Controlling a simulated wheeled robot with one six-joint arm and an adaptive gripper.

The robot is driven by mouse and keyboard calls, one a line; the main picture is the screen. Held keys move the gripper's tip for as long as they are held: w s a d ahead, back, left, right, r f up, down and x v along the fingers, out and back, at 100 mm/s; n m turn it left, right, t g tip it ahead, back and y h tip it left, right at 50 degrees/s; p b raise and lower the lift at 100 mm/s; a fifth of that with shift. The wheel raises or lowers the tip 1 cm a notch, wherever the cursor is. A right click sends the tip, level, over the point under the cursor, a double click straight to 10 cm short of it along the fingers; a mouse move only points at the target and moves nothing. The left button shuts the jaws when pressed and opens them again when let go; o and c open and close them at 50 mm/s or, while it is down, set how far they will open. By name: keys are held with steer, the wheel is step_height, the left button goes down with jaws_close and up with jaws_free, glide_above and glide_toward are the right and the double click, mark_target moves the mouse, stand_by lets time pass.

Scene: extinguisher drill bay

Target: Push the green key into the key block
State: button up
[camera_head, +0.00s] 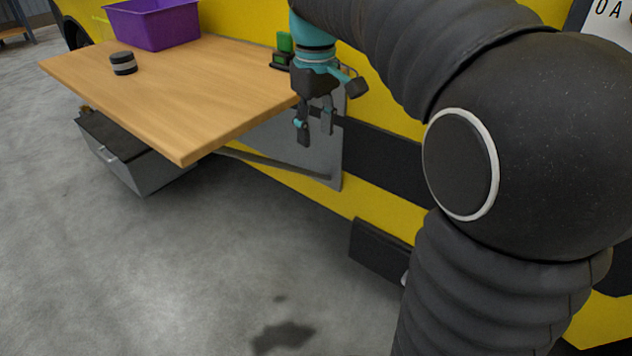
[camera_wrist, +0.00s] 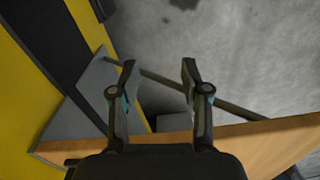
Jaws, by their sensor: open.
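The green key (camera_head: 285,41) stands upright in the black key block (camera_head: 283,60) at the back right of the wooden table, in the head view. My arm hides part of the block, and I cannot tell how deep the key sits. My gripper (camera_head: 316,138) is open and empty. It points down just past the table's right edge, in front of and lower than the block in the picture. The key and block are not in the wrist view.
The wooden table (camera_head: 170,95) is mostly clear. A purple bin (camera_head: 155,26) stands at its back and a black and grey round object (camera_head: 123,63) at its left. A grey drawer box (camera_head: 130,160) is below. The yellow and black wall (camera_head: 385,160) is close behind my gripper.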

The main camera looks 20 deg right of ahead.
steer(key=shift+s+f+m, duration=1.2)
steer(key=shift+f+m, duration=0.5)
steer(key=shift+f, duration=5.8)
steer(key=s+r+m+t, duration=0.1)
steer(key=s+r+t, duration=0.1)
steer(key=s, duration=0.7)
steer(key=s+r+m+t, duration=0.1)
steer(key=s+r+t, duration=0.2)
steer(key=s, duration=0.6)
steer(key=shift+r+t, duration=0.25)
steer(key=shift+t, duration=0.05)
